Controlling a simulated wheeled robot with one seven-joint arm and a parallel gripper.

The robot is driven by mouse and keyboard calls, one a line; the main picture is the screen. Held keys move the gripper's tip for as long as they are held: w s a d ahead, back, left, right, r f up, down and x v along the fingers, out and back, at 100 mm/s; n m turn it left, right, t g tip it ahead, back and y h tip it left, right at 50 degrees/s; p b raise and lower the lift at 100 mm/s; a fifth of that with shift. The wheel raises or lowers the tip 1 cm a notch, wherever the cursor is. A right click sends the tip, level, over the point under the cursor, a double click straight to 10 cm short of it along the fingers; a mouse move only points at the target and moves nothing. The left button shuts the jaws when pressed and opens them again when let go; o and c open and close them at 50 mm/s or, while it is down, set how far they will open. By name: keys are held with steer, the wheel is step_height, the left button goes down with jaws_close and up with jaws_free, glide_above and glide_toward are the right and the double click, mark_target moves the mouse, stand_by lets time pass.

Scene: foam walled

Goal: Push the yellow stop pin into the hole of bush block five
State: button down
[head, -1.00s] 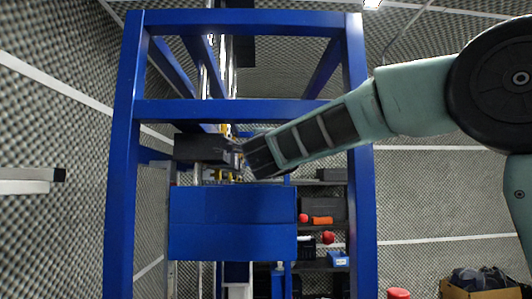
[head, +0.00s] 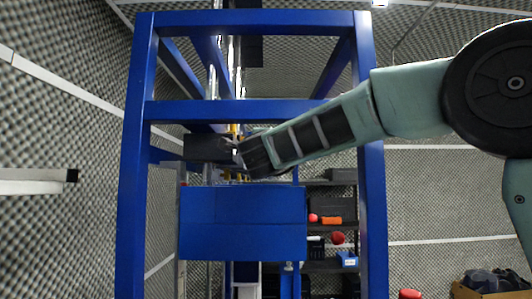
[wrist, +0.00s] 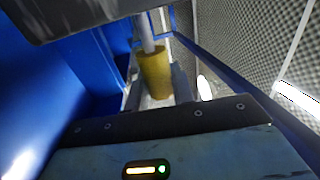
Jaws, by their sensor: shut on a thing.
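The yellow stop pin (wrist: 156,74) is a thick yellow cylinder with a pale grey rod at its far end. In the wrist view it stands between my two dark fingers, and my gripper (wrist: 155,88) is shut on it. A dark block (wrist: 85,12) fills the top left of that view, close to the pin. In the head view my gripper (head: 240,158) is at the right end of a dark block (head: 208,148) inside the blue frame. I cannot read a number on the block. Its hole is not visible, and I cannot tell whether the rod is in it.
A blue frame (head: 132,190) surrounds the work area, with a crossbar (head: 250,112) above my wrist and a blue panel (head: 243,235) below. Shelves (head: 330,222) with red items stand behind. A cardboard box (head: 470,292) is at lower right.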

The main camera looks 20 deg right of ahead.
steer(key=shift+w+a, duration=0.35)
steer(key=shift+a, duration=0.5)
steer(key=c, duration=1.1)
jaws_free()
steer(key=b+v, duration=0.9)
steer(key=v, duration=0.8)
steer(key=shift+s, duration=0.25)
